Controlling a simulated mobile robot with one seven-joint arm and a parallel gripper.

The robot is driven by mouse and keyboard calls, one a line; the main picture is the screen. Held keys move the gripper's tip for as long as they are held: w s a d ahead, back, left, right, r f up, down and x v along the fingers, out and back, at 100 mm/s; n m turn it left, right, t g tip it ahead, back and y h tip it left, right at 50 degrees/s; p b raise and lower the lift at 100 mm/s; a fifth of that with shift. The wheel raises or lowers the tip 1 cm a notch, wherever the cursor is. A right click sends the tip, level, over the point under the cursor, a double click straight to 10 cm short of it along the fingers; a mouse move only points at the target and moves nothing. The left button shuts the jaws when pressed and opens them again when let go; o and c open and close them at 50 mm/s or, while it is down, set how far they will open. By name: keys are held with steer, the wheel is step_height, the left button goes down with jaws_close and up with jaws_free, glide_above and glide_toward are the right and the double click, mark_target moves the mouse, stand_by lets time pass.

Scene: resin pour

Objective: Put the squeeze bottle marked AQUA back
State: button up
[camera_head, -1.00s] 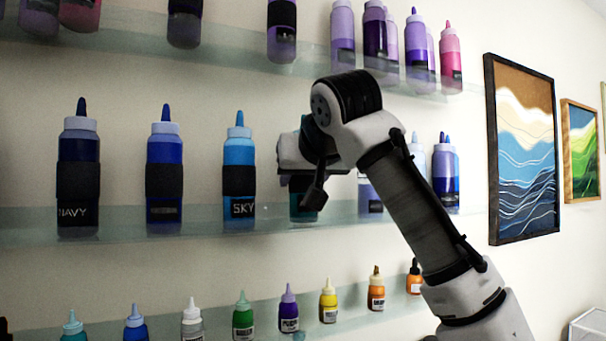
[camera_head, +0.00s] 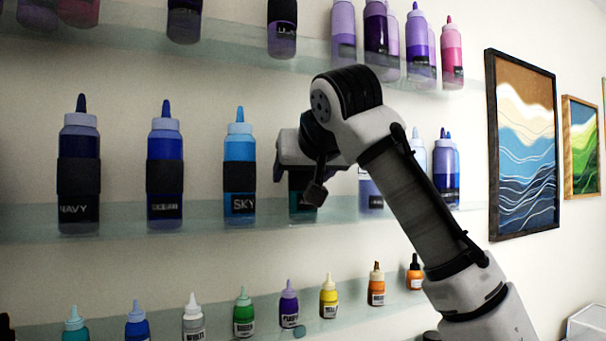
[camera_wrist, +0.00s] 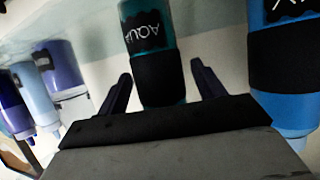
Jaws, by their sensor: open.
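The squeeze bottle marked AQUA is teal with a dark band. In the wrist view the AQUA bottle (camera_wrist: 148,33) appears upside down, its label facing the camera. It is between the two fingers of my gripper (camera_wrist: 161,72), with a visible gap at each side. In the head view the lower part of the AQUA bottle (camera_head: 302,207) shows below my gripper (camera_head: 292,150). It appears upright on the middle shelf, right of the SKY bottle. My gripper and wrist hide its top. My gripper is open around it.
The SKY bottle (camera_head: 239,165) stands close on the left; blue-violet bottles (camera_head: 446,175) stand to the right on the middle glass shelf (camera_head: 120,222). Shelves with bottles run above and below.

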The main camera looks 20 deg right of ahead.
steer(key=b+v, duration=0.3)
steer(key=v, duration=0.9)
steer(key=shift+b, duration=0.3)
